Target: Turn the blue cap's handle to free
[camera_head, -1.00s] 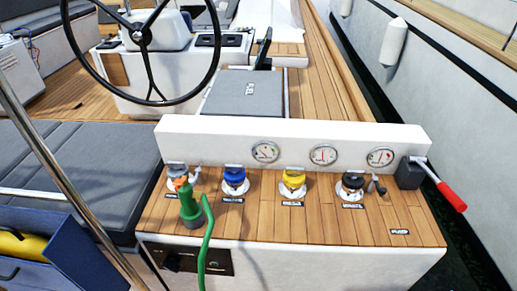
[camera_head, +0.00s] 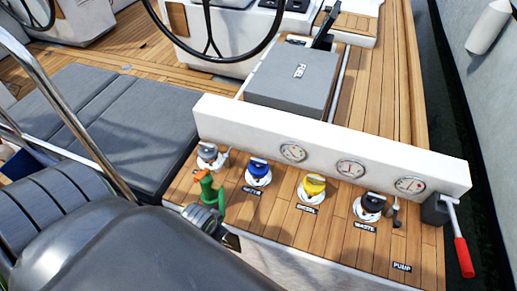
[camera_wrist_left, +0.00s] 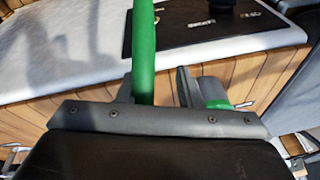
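The blue cap (camera_head: 258,170) sits in a white ring on the wooden deck top, second from the left in a row of caps. Its handle is a blue raised bar across the top. A green hose nozzle (camera_head: 206,186) stands upright to its left, by the grey-white cap. My left gripper (camera_head: 207,216) is low at the nozzle, left of and nearer than the blue cap. In the left wrist view its fingers are apart, with the green hose (camera_wrist_left: 143,45) showing between them, close to one finger; contact is unclear. My right gripper is out of view.
A yellow cap (camera_head: 313,186) and a black cap (camera_head: 370,206) continue the row to the right. A white panel with gauges (camera_head: 293,152) stands behind. A red-handled lever (camera_head: 463,256) is at the right end. A steel rail (camera_head: 80,130) slants across the left.

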